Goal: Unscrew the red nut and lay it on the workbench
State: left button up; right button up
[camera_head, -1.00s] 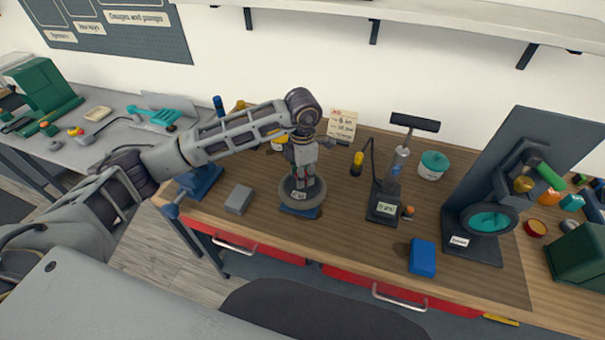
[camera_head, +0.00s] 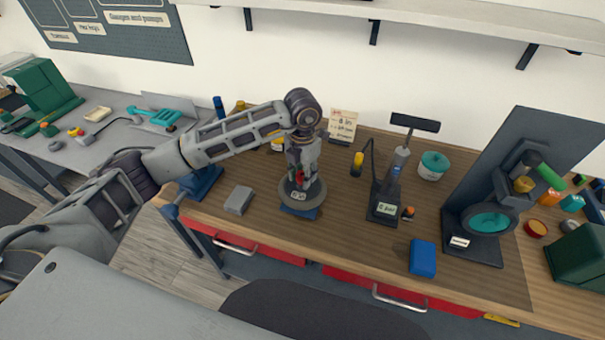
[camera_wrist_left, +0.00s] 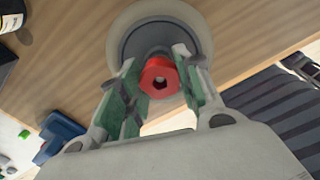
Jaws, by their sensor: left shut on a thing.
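The nut is over the middle of a round grey disc (camera_head: 310,199) on a blue base. I cannot tell whether the nut still sits on a thread. The wooden workbench (camera_head: 335,240) lies around the stand. My right gripper is not in view.
A grey block (camera_head: 239,200) lies left of the disc. A gauge stand (camera_head: 384,205) and a blue box (camera_head: 422,258) stand to the right, with a large dark wheel stand (camera_head: 490,220) beyond. A note card (camera_head: 342,125) stands behind. Bare wood lies in front and right of the disc.

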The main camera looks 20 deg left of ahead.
aim_at(302, 177)
pick_arm(q)
jog(key=shift+f+n, duration=0.1)
jog(key=shift+n, duration=1.1)
jog(key=o, duration=1.1)
jog(key=shift+r, duration=6.05)
